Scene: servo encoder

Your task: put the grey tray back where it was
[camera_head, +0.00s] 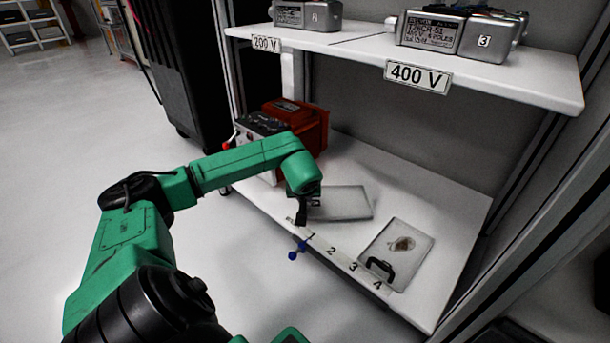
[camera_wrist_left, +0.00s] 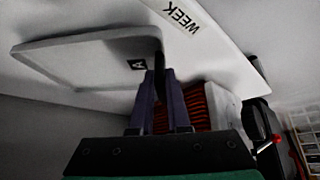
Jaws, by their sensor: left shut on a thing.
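A flat grey tray (camera_head: 345,203) is at the left part of the lower shelf, beside my left gripper (camera_head: 302,215). In the left wrist view the tray (camera_wrist_left: 85,60) carries a dark label with an "A". My left gripper (camera_wrist_left: 163,95) is shut on the tray's dark handle at its near edge; the fingers hide most of the handle. I cannot tell whether the tray touches the shelf. A second grey tray (camera_head: 383,244) with a black handle and a brown stain lies on the shelf further right, near number 4. My right gripper is not in view.
The lower shelf (camera_head: 440,190) has numbers along its front edge. A red and white device (camera_head: 300,120) stands behind and left of the held tray. The upper shelf (camera_head: 500,75) holds grey motors above 200 V and 400 V labels. The shelf between and behind the trays is clear.

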